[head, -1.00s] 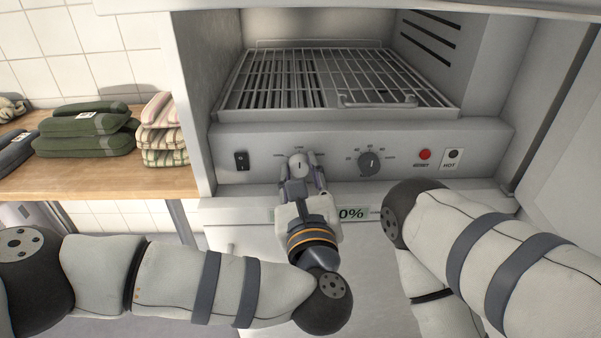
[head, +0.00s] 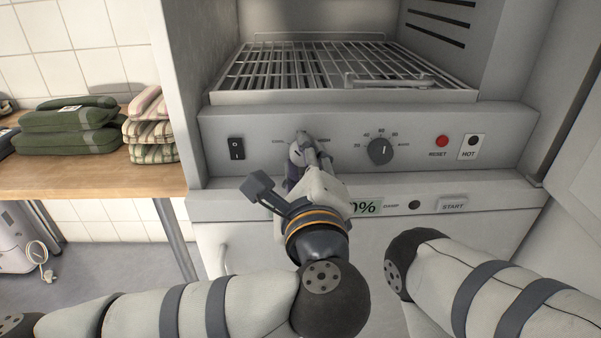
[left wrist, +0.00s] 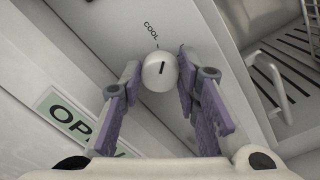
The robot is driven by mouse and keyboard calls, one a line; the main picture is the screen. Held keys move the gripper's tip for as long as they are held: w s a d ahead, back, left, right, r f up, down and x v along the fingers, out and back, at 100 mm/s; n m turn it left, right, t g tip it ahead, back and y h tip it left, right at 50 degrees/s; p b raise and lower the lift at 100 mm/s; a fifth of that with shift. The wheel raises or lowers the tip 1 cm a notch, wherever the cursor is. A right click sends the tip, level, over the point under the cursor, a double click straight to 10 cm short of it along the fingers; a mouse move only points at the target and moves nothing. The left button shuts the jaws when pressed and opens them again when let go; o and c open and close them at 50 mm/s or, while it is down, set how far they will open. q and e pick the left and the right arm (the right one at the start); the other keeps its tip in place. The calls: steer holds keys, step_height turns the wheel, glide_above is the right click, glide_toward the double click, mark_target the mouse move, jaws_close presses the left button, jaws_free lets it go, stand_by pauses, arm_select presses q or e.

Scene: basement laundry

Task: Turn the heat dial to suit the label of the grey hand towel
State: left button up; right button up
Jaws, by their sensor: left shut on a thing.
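The heat dial (left wrist: 160,72) is a round pale knob with a dark pointer line, between my left gripper's fingertips in the left wrist view. A "COOL" mark (left wrist: 151,29) is printed beside it, but I cannot tell which setting the pointer is at. In the head view my left gripper (head: 308,150) is shut on the dial, largely hiding it. A dark folded cloth (head: 5,146) is cut off at the left edge. I cannot tell whether it is the grey hand towel, and no label on it is readable. My right gripper is out of view.
A second, dark dial (head: 380,151) is right of the gripper, then a red reset button (head: 442,141). A black switch (head: 236,148) is at left. Green folded towels (head: 68,128) and striped ones (head: 150,131) lie on the wooden counter. A wire rack (head: 340,70) is above.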

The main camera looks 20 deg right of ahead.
arm_select(q)
steer(key=n+b, duration=0.2)
steer(key=n, duration=0.1)
steer(key=shift+f+b, duration=0.2)
steer(key=shift+b, duration=0.1)
steer(key=shift+r+n+b, duration=0.1)
steer(key=shift+n+b, duration=0.2)
steer(key=shift+b, duration=0.05)
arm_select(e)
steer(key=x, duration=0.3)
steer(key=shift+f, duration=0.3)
arm_select(q)
steer(key=o, duration=1.2)
steer(key=shift+c, duration=0.2)
